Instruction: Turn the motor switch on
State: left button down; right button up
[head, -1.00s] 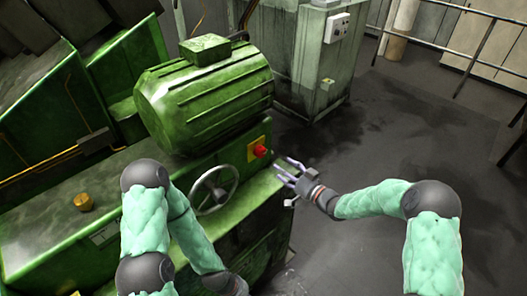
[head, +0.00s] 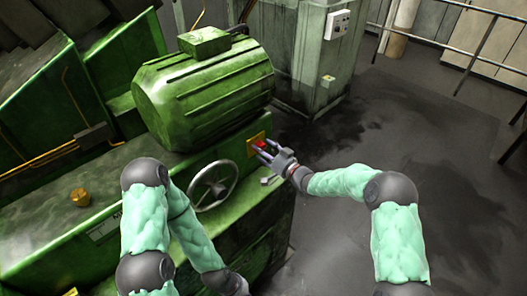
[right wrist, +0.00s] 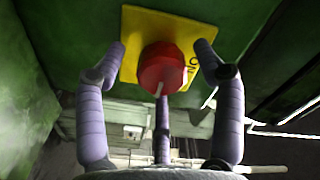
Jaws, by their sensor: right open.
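The motor switch is a red knob on a yellow plate on the green machine's side, below the motor. In the right wrist view the red knob (right wrist: 166,68) sits between my spread fingers, with a pale line on its face and part of the lettering on the yellow plate (right wrist: 135,30) in sight. My right gripper (head: 262,151) is open around the front of the knob; contact cannot be told. In the head view the fingers partly cover the switch (head: 257,143). My left gripper (head: 235,285) is low at the bottom, pointing down, its fingers unclear.
The big green motor (head: 205,90) stands above the switch. A handwheel (head: 213,186) is just left of and below the switch. A grey-green cabinet (head: 300,55) stands behind. The floor (head: 420,130) to the right is clear, with a railing beyond.

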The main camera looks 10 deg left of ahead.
jog(key=c, duration=1.2)
jog(key=shift+o, duration=0.2)
jog(key=shift+f, duration=0.1)
